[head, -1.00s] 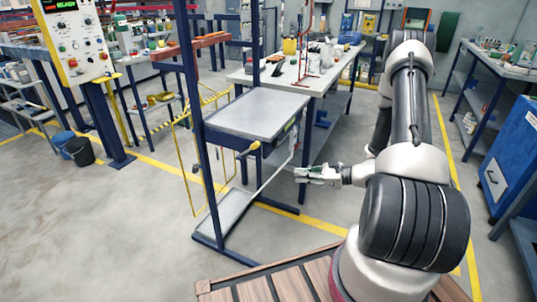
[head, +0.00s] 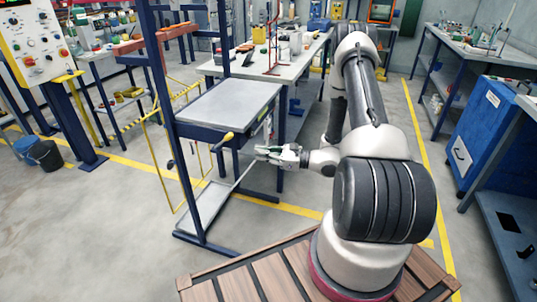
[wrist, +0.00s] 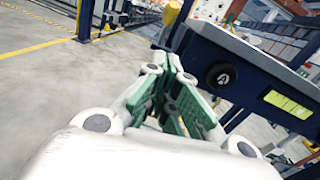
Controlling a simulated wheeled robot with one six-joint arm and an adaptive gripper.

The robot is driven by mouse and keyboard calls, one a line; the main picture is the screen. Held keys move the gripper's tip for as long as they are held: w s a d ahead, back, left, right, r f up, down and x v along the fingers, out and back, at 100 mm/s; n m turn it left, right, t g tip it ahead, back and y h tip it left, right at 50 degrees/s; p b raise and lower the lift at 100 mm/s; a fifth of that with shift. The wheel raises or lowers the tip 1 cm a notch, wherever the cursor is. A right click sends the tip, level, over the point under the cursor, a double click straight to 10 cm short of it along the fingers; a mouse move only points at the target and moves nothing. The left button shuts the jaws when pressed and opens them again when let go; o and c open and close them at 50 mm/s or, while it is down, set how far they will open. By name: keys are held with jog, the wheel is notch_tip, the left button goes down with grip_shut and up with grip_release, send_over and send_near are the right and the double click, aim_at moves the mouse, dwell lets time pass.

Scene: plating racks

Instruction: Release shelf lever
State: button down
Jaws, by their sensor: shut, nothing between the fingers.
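The shelf (head: 232,102) is a grey-topped tray in a dark blue upright frame. Its lever (head: 223,141) is a short rod with a yellow grip, sticking out at the shelf's near front corner. A yellow end, seemingly the lever's, shows at the top of the wrist view (wrist: 172,13), beyond my fingers. My gripper (head: 259,153) is shut and empty, just right of the lever and slightly lower, apart from it. In the wrist view, the green-padded fingers (wrist: 176,66) meet at their tips and point toward the shelf's blue side.
A round black knob (wrist: 221,76) and a yellow-green label (wrist: 289,104) are on the shelf's side. A lower grey platform (head: 203,207) lies below the shelf. Yellow rails stand behind the frame. A workbench (head: 262,62) stands behind. Open floor lies left.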

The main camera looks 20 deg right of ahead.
aim_at(241, 144)
jog(key=shift+w+a+r, duration=0.45)
jog(key=shift+w+a, duration=0.25)
jog(key=shift+a, duration=0.3)
jog(key=shift+w+a+r, duration=0.5)
jog(key=shift+w+a, duration=0.25)
jog(key=shift+a, duration=0.3)
jog(key=shift+w+a+r, duration=0.45)
jog(key=shift+w+a, duration=0.25)
jog(key=shift+a, duration=0.3)
jog(key=shift+r, duration=0.1)
